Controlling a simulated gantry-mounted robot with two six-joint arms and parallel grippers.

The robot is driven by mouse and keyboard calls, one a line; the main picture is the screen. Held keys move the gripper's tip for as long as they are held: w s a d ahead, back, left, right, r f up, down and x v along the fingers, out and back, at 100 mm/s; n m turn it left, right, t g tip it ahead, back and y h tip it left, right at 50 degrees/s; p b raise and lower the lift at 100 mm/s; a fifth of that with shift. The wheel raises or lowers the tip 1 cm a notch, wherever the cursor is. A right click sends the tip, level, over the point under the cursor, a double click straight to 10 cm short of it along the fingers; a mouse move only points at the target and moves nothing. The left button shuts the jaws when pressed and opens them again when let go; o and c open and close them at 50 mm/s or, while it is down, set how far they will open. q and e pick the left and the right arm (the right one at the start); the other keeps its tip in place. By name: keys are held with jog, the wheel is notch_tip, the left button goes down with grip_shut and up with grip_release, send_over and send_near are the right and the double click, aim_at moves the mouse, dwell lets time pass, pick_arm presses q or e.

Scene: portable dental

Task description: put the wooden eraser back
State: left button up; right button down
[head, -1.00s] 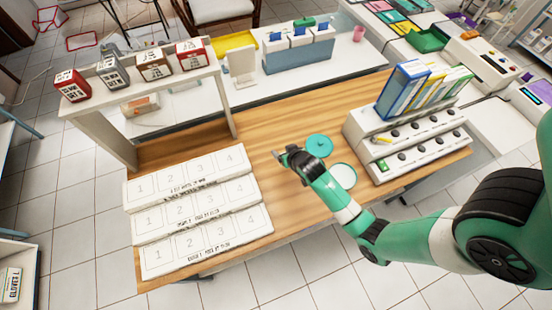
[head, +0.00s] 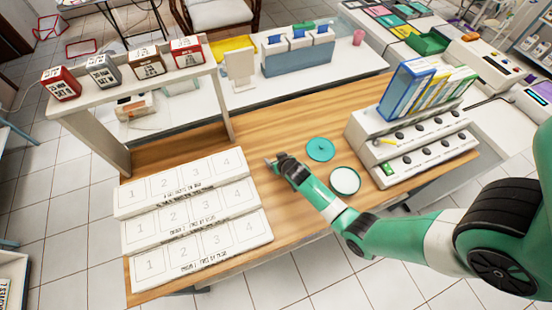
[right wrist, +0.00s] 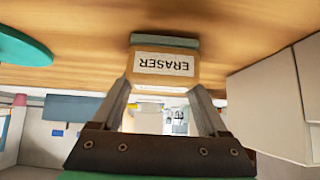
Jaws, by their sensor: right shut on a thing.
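The wooden eraser (right wrist: 165,66) shows in the right wrist view as a tan block with a white "ERASER" label and a grey-green pad facing the tabletop. My right gripper (right wrist: 165,88) is shut on it, one finger at each side. In the head view my right gripper (head: 271,162) is low over the wooden table (head: 290,110), between the white numbered step rack and the teal disc. The eraser is too small or hidden to make out there. I cannot tell whether it touches the table. My left gripper is not in view.
The white step rack (head: 190,213) stands left of the gripper. A teal disc (head: 320,149) and a round white dish (head: 345,181) lie to its right. A knobbed white rack (head: 410,140) with upright books stands further right. A shelf (head: 110,88) with small boxes stands back left.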

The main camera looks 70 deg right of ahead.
grip_release()
jog(key=shift+f, duration=0.1)
jog(key=shift+s+a+r+p, duration=0.1)
jog(key=shift+s+r+p, duration=0.05)
jog(key=shift+r+p, duration=0.25)
jog(key=p+v, duration=0.4)
jog(key=v, duration=0.7)
jog(key=shift+a+p, duration=0.25)
jog(key=shift+p, duration=0.05)
jog(key=shift+s+r, duration=0.1)
jog(key=shift+r, duration=0.05)
